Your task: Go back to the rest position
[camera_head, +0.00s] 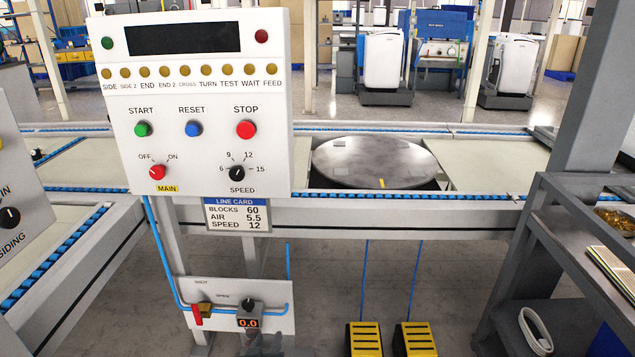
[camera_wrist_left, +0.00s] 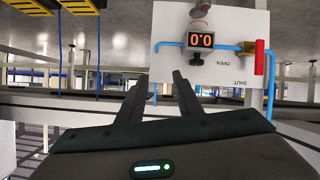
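My left gripper (camera_head: 264,344) shows only in small part at the bottom edge of the head view, just below the air gauge. In the left wrist view its two dark fingers (camera_wrist_left: 160,78) stand apart with nothing between them. The white air panel (camera_wrist_left: 222,20) is ahead of them, upside down in that view. Its gauge (camera_head: 248,322) reads 0.0, and a red valve handle (camera_head: 197,314) points downward on its left in the head view. My right gripper is in neither view.
A white control panel (camera_head: 210,120) with buttons and knobs stands above the air panel. A round metal turntable (camera_head: 375,160) lies in the conveyor line. Two yellow pedals (camera_head: 365,340) are on the floor. A grey shelf (camera_head: 580,265) and post stand at the right.

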